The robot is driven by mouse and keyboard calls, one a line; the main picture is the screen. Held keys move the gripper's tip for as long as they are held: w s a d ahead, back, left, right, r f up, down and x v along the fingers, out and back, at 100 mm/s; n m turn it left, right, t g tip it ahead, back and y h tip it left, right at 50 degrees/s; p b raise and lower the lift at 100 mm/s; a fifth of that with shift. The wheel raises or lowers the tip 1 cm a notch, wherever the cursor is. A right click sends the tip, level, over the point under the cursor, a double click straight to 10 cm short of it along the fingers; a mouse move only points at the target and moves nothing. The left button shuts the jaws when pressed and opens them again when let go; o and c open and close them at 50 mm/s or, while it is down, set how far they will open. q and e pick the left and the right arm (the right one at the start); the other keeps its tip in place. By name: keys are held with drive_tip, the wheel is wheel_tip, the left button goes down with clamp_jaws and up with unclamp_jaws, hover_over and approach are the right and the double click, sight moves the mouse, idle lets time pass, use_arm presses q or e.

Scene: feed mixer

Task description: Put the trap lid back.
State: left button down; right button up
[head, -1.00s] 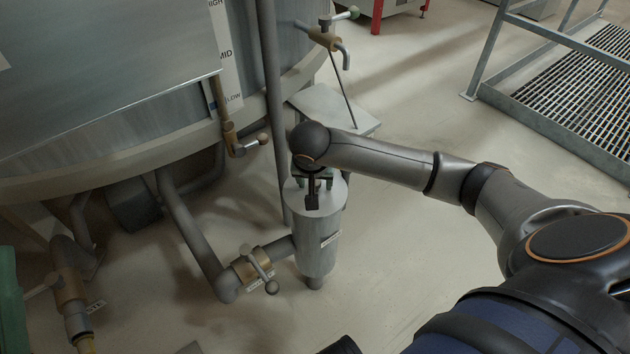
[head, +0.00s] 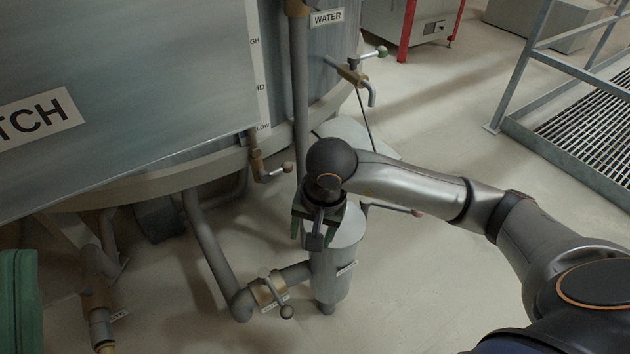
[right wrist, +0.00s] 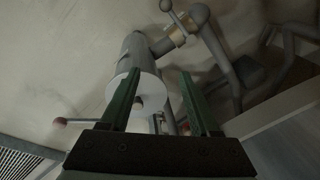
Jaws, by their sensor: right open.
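The trap, a grey upright cylinder (head: 330,272), stands low beside the tank. A pale round top (head: 346,234) shows partly behind my right gripper (head: 316,236). In the right wrist view this disc (right wrist: 150,86) has a small dark spot on it; I cannot tell whether it is the lid with a knob or an opening. My right gripper (right wrist: 160,100) has its two green fingers apart, with nothing held between them. It hangs over the near left side of the trap top. No separate loose lid can be made out. My left gripper does not show.
A thin lever with a red end (head: 413,211) sticks out right of the trap. A valve pipe (head: 270,288) joins the trap's left side. The tank (head: 200,90) stands behind. A grated platform with railing (head: 590,130) is at right. Floor in front is clear.

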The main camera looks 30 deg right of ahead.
drive_tip(key=s+a+r+m+g+y, duration=0.15)
drive_tip(key=s+a+g+y, duration=0.25)
drive_tip(key=s+a+y, duration=0.55)
drive_tip(key=s+a+r+m+g+y, duration=0.2)
drive_tip(key=s+a+r+m+y, duration=0.25)
drive_tip(key=a+r, duration=0.2)
drive_tip(key=s+a+r+m+g+y, duration=0.1)
drive_tip(key=s+a+r+m+y, duration=0.35)
drive_tip(key=r, duration=0.35)
drive_tip(key=w+d+r+m+t+y, duration=0.2)
drive_tip(key=d+r+m+t+y, duration=0.3)
drive_tip(key=r+m, duration=0.55)
drive_tip(key=w+d+m+t+h, duration=0.3)
drive_tip(key=m+t, duration=0.8)
drive_tip(key=m, duration=0.4)
drive_tip(key=w+d+m+t+h, duration=0.4)
drive_tip(key=d+m+t+h, duration=0.2)
drive_tip(key=m+t, duration=0.5)
drive_tip(key=m, duration=0.3)
drive_tip(key=shift+d+m, duration=0.15)
drive_tip(key=shift+m, duration=0.25)
drive_tip(key=shift+d+r, duration=0.1)
